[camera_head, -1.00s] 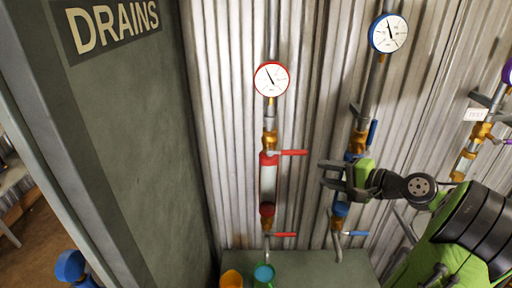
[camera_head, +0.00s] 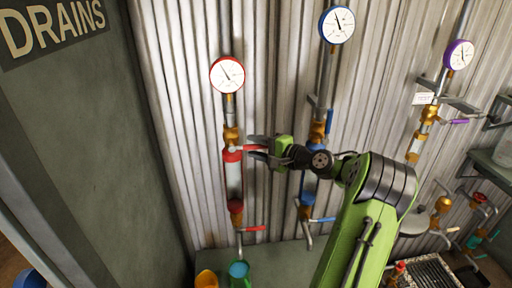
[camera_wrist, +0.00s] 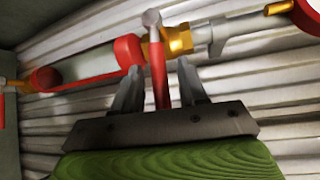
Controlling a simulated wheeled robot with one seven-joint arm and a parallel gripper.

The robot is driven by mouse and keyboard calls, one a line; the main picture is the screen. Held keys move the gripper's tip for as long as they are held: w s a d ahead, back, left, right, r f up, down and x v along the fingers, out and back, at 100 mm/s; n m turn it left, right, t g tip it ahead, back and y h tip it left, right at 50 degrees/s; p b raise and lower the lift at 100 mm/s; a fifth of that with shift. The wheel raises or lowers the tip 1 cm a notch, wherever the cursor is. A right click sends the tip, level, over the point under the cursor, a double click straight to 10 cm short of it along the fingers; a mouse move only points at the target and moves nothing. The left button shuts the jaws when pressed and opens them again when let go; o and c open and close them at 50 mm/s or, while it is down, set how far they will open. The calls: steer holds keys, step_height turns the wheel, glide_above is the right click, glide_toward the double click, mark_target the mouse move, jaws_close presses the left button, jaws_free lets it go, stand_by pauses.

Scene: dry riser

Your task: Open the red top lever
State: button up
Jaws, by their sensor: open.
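The red top lever (camera_head: 255,147) sticks out to the right from the upper valve of the red-gauge pipe, above a clear sight tube (camera_head: 233,178). My gripper (camera_head: 257,149) is open at this lever, coming from the right. In the wrist view the red top lever (camera_wrist: 158,75) stands between the two open fingers (camera_wrist: 160,88), with a gap on each side. Its pivot end (camera_wrist: 151,18) lies beyond the fingertips at the brass valve (camera_wrist: 178,40). The red bottom lever (camera_head: 253,229) shows lower on the same pipe.
A blue pipe with a blue gauge (camera_head: 337,24) runs close behind my wrist, with a blue lower lever (camera_head: 322,220). A green cup (camera_head: 239,274) and an orange cup (camera_head: 207,279) stand below. A dark green DRAINS panel (camera_head: 90,150) is at left.

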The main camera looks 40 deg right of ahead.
steer(key=shift+w, duration=0.1)
jaws_close()
steer(key=shift+r, duration=0.15)
stand_by(0.3)
